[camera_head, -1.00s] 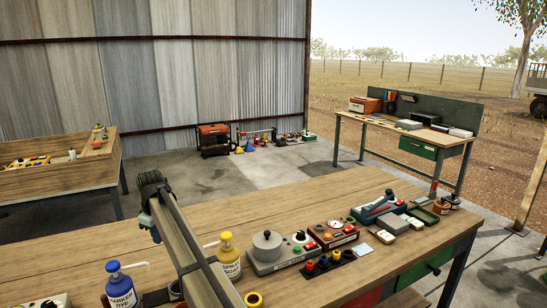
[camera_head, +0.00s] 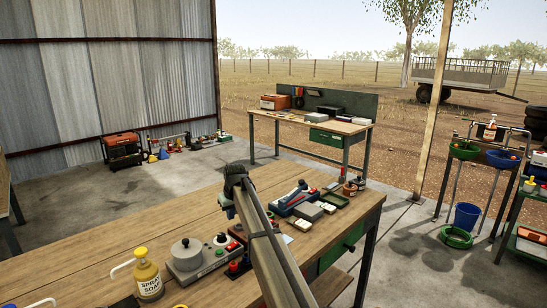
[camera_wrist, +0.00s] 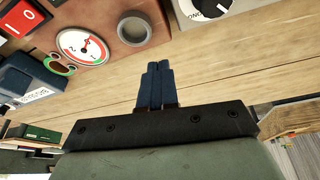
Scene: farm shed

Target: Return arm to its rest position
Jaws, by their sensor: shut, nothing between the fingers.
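My arm (camera_head: 262,240) reaches up from the bottom of the head view, over the front wooden workbench (camera_head: 110,228). Its far end hides part of the bench and of the devices behind it. In the wrist view my gripper (camera_wrist: 155,78) shows two dark blue fingers pressed together, with nothing between them. The fingers are over bare wooden planks. Beside them in that view are a red-brown box with a round gauge (camera_wrist: 82,50) and a grey knob (camera_wrist: 134,28). Nothing is seen touching the fingertips.
A green-backed bench (camera_head: 338,105) is behind. The left bench surface is mostly clear.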

